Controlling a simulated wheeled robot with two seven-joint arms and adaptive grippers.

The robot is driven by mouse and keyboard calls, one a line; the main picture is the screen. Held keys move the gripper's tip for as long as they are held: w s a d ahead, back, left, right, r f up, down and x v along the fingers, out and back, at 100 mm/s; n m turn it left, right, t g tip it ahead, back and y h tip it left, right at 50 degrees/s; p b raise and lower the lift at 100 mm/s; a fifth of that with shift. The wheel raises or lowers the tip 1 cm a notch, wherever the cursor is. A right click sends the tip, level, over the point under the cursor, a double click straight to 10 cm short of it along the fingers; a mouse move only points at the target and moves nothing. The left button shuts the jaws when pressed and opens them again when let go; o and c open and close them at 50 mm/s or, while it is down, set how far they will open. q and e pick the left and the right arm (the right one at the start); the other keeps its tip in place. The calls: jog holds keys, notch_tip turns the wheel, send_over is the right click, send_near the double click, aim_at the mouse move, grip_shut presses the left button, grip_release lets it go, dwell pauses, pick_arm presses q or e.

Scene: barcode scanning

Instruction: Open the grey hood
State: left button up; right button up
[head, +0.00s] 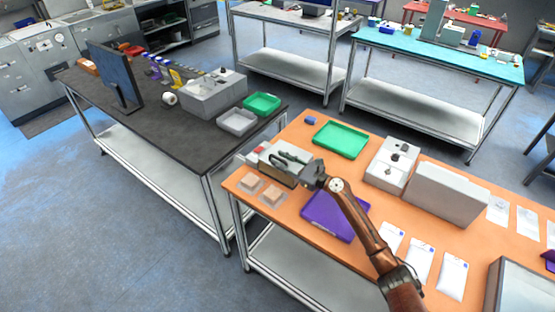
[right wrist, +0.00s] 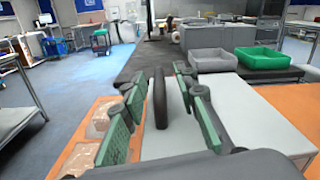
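The grey hood (head: 272,172) is part of a low box-shaped device at the left end of the orange table. Its light grey top fills much of the lower right wrist view (right wrist: 245,115). A dark upright handle (right wrist: 160,98) stands on it. My right gripper (head: 297,160) is over the hood. In the right wrist view its green-padded fingers (right wrist: 158,105) are open, one on each side of the handle, with gaps visible. The hood looks closed. My left gripper is not in view.
On the orange table (head: 300,232) are a green tray (head: 341,139), a purple tray (head: 334,217), a grey machine (head: 390,165), a large grey box (head: 447,194) and white packets (head: 420,262). Two small brown packages (head: 271,196) lie near the hood. A dark table (head: 150,135) stands at left.

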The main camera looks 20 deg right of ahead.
jog(key=shift+x, duration=0.8)
jog(key=shift+c, duration=0.4)
grip_shut()
